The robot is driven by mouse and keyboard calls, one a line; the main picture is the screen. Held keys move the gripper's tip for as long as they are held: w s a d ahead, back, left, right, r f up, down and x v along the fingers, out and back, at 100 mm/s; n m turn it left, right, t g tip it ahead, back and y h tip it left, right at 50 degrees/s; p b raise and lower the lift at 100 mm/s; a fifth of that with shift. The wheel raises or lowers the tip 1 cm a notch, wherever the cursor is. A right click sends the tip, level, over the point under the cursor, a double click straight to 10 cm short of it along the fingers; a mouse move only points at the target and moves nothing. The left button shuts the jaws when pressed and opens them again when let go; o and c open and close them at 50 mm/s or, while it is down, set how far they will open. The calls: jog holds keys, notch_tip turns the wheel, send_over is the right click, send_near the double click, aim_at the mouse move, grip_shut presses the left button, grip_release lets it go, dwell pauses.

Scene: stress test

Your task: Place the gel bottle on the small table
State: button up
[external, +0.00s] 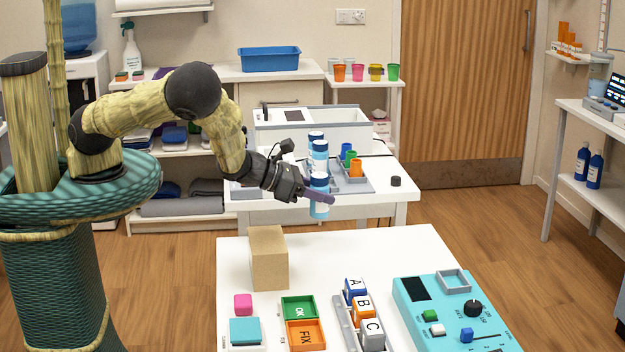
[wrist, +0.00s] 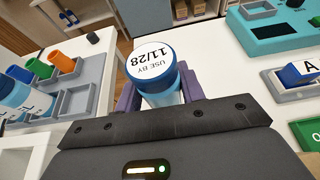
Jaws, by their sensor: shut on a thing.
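My gripper (external: 318,196) has purple fingers shut around a blue bottle (external: 319,211) with a white label and blue cap. In the wrist view the bottle (wrist: 157,65) is upright between the fingers (wrist: 160,92), its white cap top reading "USE BY 11/28". It is held in the air by the gap between two white tables: the near table (external: 340,246) and the middle table (external: 385,215). Similar bottles (external: 319,161) stand on the middle table. I cannot tell which table is the small table; a small white stand (external: 388,84) with cups is at the back.
The near table holds a cardboard-coloured block (external: 268,258), a letter-block rack (external: 350,318) and a turquoise control panel (external: 455,312).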

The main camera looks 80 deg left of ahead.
jog(key=w+d+m+g+h, duration=0.1)
jog(key=w+d+m+h, duration=0.2)
jog(key=d, duration=0.7)
jog(key=w+d+r+m+g+h+p, duration=0.1)
jog(key=w+d+m+h, duration=0.2)
jog(key=w+d, duration=0.3)
jog(key=d+h, duration=0.1)
jog(key=d, duration=0.2)
jog(key=shift+w+d, duration=0.2)
jog(key=shift+d, duration=0.2)
jog(key=shift+f+p, duration=0.6)
jog(key=shift+f, duration=2.5)
jog(key=shift+f+p, duration=0.35)
jog(key=shift+f, duration=1.5)
